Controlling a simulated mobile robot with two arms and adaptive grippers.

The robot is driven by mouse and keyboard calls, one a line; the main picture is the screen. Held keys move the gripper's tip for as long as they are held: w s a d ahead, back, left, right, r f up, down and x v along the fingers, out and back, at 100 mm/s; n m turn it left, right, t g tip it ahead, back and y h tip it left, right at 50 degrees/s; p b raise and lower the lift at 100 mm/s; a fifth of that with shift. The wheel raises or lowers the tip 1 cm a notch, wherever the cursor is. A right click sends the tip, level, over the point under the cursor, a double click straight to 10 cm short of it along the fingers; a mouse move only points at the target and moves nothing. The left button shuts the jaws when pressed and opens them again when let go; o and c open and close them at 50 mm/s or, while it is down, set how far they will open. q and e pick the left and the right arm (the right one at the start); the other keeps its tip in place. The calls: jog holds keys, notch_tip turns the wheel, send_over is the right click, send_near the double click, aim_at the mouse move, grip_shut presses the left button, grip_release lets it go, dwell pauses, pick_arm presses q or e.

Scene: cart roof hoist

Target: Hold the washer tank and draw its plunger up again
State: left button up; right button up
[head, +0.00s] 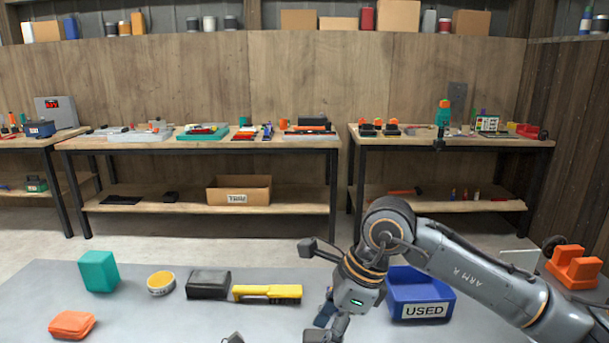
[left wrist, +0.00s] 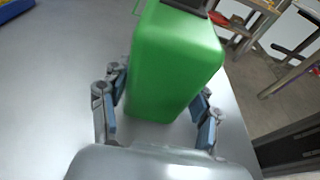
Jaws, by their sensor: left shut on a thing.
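The washer tank (left wrist: 172,65) is a green box-shaped body with a dark top part (left wrist: 190,6) at the upper edge of the left wrist view. My left gripper (left wrist: 160,98) has its fingers on both sides of the tank and is shut on it. The plunger cannot be made out, and the tank does not clearly show in the head view. My right gripper (head: 328,318) hangs low over the grey table at the bottom of the head view. Its fingertips are partly cut off by the frame, so its opening is unclear.
On the grey table (head: 150,325) are a teal block (head: 98,271), an orange pad (head: 72,325), a yellow tin (head: 161,283), a black box (head: 208,284) and a yellow tool (head: 268,292). A blue bin marked USED (head: 420,296) stands beside my right arm. Loaded workbenches line the wall.

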dwell(0.3)
jog(key=v, duration=0.6)
jog(key=shift+f, duration=0.1)
dwell(0.4)
